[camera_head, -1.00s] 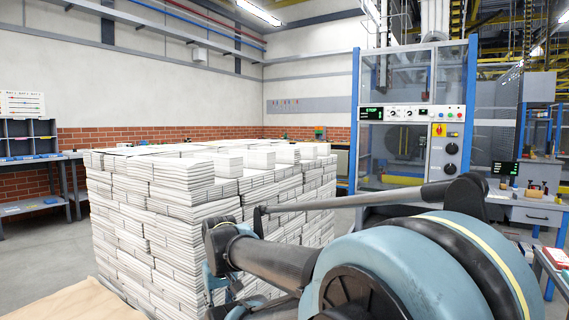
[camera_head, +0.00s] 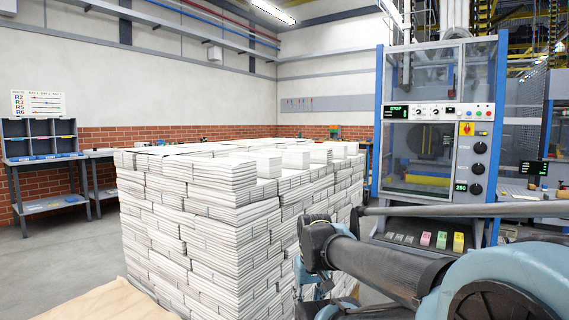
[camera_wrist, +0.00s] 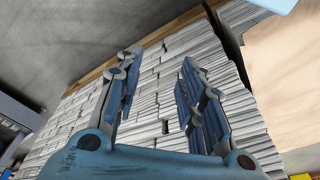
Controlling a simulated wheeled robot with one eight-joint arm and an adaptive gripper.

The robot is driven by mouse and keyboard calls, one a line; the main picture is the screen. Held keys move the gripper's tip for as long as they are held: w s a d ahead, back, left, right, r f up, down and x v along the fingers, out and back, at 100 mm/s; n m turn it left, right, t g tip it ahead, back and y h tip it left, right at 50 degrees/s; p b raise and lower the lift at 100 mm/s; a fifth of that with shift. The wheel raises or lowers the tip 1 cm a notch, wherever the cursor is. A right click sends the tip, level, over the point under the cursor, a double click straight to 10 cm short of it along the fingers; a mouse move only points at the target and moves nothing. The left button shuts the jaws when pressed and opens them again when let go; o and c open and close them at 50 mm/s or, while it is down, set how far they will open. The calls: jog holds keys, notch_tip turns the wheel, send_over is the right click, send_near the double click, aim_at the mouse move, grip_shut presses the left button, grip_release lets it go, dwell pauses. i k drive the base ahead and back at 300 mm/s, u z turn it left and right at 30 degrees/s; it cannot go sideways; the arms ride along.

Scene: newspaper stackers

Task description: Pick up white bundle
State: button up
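White bundles of stacked paper form a large, tall block in the middle of the head view, with separate white bundles (camera_head: 225,172) along its uneven top. The wrist view shows the side of this stack of white bundles (camera_wrist: 158,85) filling the middle. My gripper (camera_wrist: 155,80) has its two blue-grey fingers spread apart with nothing between them, and it faces the side of the stack. How far the fingertips are from the bundles I cannot tell. In the head view my arm reaches in from the lower right, beside the stack's right side, and the fingers are mostly hidden or cut off.
A pale wooden board (camera_head: 92,303) lies at the lower left, in front of the stack. A blue-framed machine (camera_head: 440,130) stands to the right behind my arm. A shelf unit with compartments (camera_head: 40,140) is on a bench at the far left. The grey floor between is clear.

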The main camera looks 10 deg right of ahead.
aim_at(298, 159)
jog(key=u, duration=1)
jog(key=k, duration=0.95)
jog(key=z, duration=1.2)
jog(key=i, duration=1)
